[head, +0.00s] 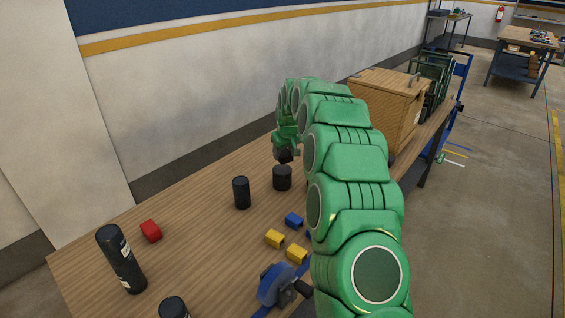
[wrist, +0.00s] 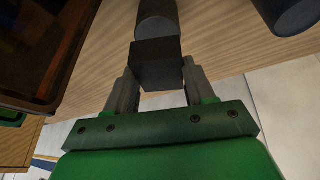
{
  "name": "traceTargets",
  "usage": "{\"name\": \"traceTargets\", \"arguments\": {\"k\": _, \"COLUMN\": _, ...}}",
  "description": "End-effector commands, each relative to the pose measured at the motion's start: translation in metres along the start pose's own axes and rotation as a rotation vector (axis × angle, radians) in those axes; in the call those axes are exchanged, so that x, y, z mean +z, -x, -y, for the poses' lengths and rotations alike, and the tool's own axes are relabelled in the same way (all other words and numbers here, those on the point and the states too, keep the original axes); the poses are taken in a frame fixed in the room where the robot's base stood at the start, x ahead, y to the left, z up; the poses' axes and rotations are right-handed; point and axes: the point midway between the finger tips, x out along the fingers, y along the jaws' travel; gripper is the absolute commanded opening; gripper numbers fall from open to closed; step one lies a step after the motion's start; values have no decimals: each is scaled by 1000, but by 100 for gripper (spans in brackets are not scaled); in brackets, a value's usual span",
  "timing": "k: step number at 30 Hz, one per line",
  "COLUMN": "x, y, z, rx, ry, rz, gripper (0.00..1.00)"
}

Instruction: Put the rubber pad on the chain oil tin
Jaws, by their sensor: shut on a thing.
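My gripper (wrist: 157,92) is shut on a dark block, which I take for the rubber pad (wrist: 156,62). In the head view the gripper (head: 285,147) holds it just above a short dark cylinder (head: 282,178) on the bench. In the wrist view a grey cylinder (wrist: 157,16) shows right beyond the block; whether they touch is unclear. A taller dark cylinder (head: 241,192) stands to the left. No label shows which one is the chain oil tin.
A wooden box (head: 385,98) stands at the bench's far end. A black spray can (head: 120,260), a red block (head: 151,231), yellow blocks (head: 275,238), a blue block (head: 294,220) and a blue tool (head: 277,285) occupy the near bench.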

Motion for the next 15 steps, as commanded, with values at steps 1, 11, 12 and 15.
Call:
{"name": "traceTargets", "arguments": {"k": 1, "x": -2, "y": -6, "z": -1, "rx": 0, "ry": 0, "rz": -1, "gripper": 16}}
{"name": "traceTargets", "arguments": {"k": 11, "x": -10, "y": -35, "z": -4, "rx": 0, "ry": 0, "rz": -1, "gripper": 16}}
{"name": "traceTargets", "arguments": {"k": 12, "x": -11, "y": -36, "z": -5, "rx": 0, "ry": 0, "rz": -1, "gripper": 16}}
{"name": "traceTargets", "arguments": {"k": 15, "x": -12, "y": -38, "z": -5, "rx": 0, "ry": 0, "rz": -2, "gripper": 16}}
